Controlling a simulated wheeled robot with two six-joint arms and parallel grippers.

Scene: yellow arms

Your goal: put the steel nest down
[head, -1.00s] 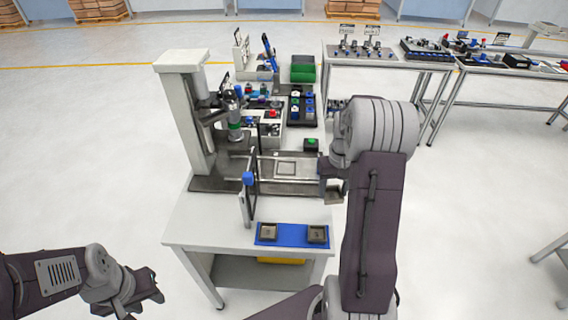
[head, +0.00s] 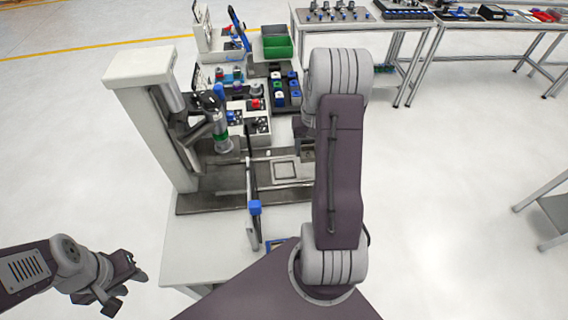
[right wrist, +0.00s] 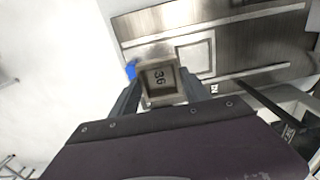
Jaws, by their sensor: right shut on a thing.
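The steel nest (right wrist: 158,80) is a small grey square block with a raised rim and the number 36 inside. My right gripper (right wrist: 160,90) is shut on it and holds it above the work surface. In the head view the nest (head: 308,154) is small and partly covered by my right arm, just right of the press station's metal plate. This plate has a square outline (head: 286,170), which also shows in the right wrist view (right wrist: 195,55), beyond the nest. My left gripper (head: 122,282) looks open and empty, low on the left beside the table.
Bins and small parts fill the back.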

